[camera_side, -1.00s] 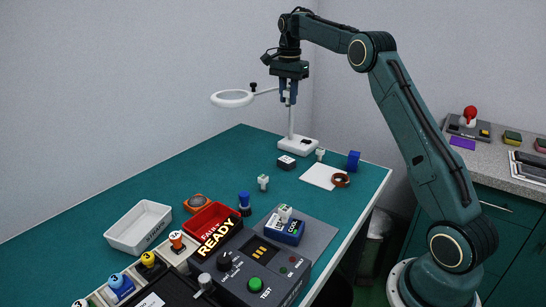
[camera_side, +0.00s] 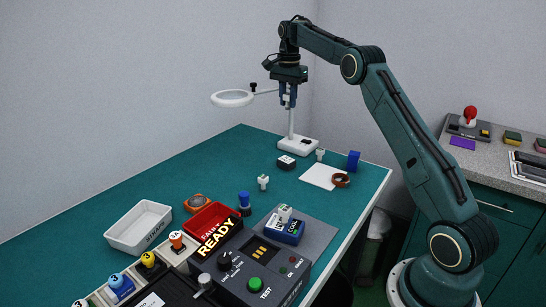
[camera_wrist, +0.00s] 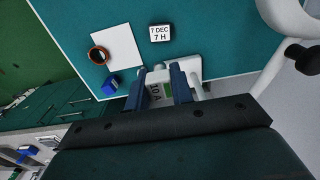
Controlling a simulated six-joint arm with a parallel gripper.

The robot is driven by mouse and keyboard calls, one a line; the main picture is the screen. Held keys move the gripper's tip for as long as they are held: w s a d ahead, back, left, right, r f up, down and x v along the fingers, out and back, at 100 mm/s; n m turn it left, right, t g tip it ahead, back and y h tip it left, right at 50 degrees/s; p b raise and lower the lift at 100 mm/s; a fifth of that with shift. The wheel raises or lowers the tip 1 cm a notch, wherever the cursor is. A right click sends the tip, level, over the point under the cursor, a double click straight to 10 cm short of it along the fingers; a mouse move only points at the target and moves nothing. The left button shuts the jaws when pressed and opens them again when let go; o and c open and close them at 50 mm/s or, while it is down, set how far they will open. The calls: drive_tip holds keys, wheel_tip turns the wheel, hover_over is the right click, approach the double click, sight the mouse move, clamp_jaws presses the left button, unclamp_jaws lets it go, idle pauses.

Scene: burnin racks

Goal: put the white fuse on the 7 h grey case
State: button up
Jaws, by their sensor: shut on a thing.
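My gripper (camera_wrist: 158,88) is shut on a white fuse (camera_wrist: 157,95) with a 10A marking. In the side view my gripper (camera_side: 288,98) is high above the far end of the bench, beside the magnifier; the fuse is too small to make out well there. The 7 h grey case (camera_side: 286,162) is a small dark box with a white top, standing on the bench below. In the wrist view the case (camera_wrist: 160,33) shows "7 DEC 7 H" on its top, ahead of my fingertips and apart from them. Nothing sits on it.
A magnifier lamp (camera_side: 232,98) on a white base (camera_side: 298,145) stands close by. White paper (camera_side: 320,177), a brown ring (camera_side: 341,180), a blue block (camera_side: 353,161) and small white pieces (camera_side: 320,154) (camera_side: 263,182) are nearby. Trays and a test station fill the front.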

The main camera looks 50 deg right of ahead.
sight(288, 109)
wheel_tip(288, 109, down, 14)
drive_tip(key=shift+f, duration=0.1)
idle(0.4)
drive_tip(key=shift+f, duration=2.05)
drive_tip(key=shift+f, duration=0.2)
drive_tip(key=o, duration=1)
drive_tip(key=shift+r, duration=0.15)
wheel_tip(288, 109, up, 12)
drive_tip(key=shift+f, duration=0.1)
